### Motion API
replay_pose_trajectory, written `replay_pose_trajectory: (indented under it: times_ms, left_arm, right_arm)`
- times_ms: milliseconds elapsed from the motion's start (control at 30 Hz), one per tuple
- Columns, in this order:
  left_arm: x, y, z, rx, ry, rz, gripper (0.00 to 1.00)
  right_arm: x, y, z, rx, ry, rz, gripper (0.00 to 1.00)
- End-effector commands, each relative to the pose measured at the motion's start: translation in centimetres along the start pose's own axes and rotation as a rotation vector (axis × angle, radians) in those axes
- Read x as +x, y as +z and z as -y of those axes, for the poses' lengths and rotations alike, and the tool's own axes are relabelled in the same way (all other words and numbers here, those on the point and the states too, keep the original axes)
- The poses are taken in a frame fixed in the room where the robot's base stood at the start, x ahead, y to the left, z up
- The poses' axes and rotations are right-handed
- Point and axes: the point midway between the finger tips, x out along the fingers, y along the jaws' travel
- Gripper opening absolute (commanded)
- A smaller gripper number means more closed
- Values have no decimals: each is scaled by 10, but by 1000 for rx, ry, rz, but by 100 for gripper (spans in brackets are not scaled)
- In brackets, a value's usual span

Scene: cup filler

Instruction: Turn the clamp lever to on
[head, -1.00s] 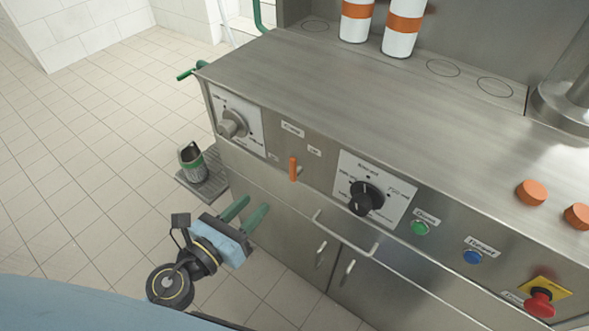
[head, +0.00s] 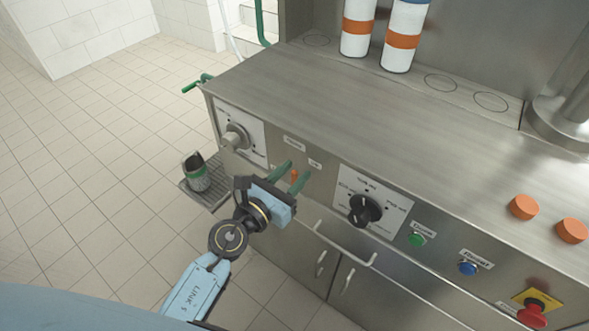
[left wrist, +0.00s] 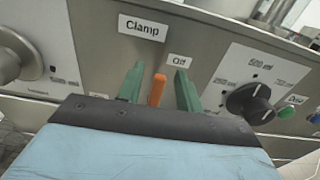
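I cannot tell whether either finger touches the lever. My right gripper is not in view.
A grey knob (head: 236,137) is left of the lever and a black dial (head: 364,210) is right of it. A metal handle bar (head: 345,246) juts out below. Green (head: 417,239), blue (head: 467,269) and red (head: 532,314) buttons are further right.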

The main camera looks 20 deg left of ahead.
Motion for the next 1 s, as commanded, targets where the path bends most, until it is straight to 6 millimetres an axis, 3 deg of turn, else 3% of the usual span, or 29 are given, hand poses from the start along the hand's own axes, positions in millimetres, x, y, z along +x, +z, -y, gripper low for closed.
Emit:
replay_pose_trajectory:
  times_ms: [400, 700, 1000]
  left_arm:
    - [10, 0, 0, -1, 0, 0, 35]
    - [10, 0, 0, 0, 0, 0, 0]
    - [10, 0, -2, -21, 0, -1, 0]
  right_arm:
    - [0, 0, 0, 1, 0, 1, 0]
    - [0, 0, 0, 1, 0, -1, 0]
    - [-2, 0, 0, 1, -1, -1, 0]
